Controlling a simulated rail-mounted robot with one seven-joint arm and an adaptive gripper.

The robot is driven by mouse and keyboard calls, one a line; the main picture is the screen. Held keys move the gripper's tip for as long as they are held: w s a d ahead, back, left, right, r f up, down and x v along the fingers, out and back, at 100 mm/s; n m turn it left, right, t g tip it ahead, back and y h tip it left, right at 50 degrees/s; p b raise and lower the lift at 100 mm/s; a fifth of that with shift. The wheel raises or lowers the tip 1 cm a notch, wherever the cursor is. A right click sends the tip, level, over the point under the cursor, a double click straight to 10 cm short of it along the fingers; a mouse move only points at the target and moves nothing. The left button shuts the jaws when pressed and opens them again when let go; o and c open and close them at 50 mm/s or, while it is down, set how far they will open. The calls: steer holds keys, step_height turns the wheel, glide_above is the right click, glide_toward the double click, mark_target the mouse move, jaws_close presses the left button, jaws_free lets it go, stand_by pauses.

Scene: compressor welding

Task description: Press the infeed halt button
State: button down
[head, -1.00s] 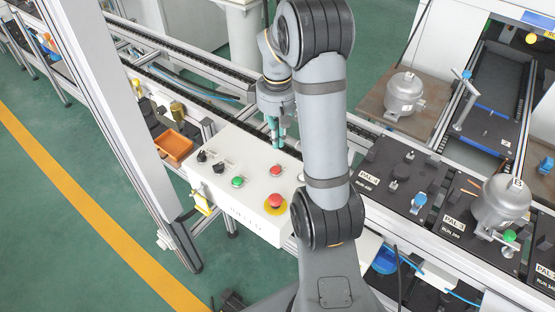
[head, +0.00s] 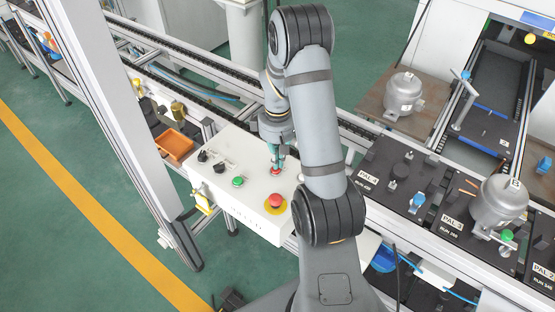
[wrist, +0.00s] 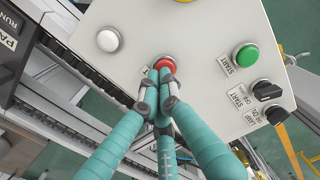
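A small red button (head: 276,171) sits on the white control box (head: 235,165). My gripper (head: 277,160) points down right over it, with teal fingers. In the wrist view the red button (wrist: 165,63) shows just beyond my fingertips (wrist: 162,82), which are drawn together and hold nothing. The tips overlap the button's near edge in the picture; I cannot tell whether they touch it or whether it is pushed in. Its label is mostly hidden by the fingers.
On the same box are a green button (head: 238,181), a white button (wrist: 108,40), black switches (wrist: 267,90) and a red mushroom button (head: 275,201) on a yellow disc. An orange bin (head: 174,145) stands to the left, and dark pallets (head: 385,168) lie to the right.

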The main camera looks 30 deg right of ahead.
steer(key=shift+f+b, duration=0.85)
steer(key=shift+b, duration=0.1)
steer(key=shift+s+f, duration=0.15)
steer(key=shift+s+a, duration=0.15)
steer(key=shift+s, duration=0.05)
step_height(320, 180, up, 15)
steer(key=p, duration=0.2)
steer(key=shift+w, duration=0.35)
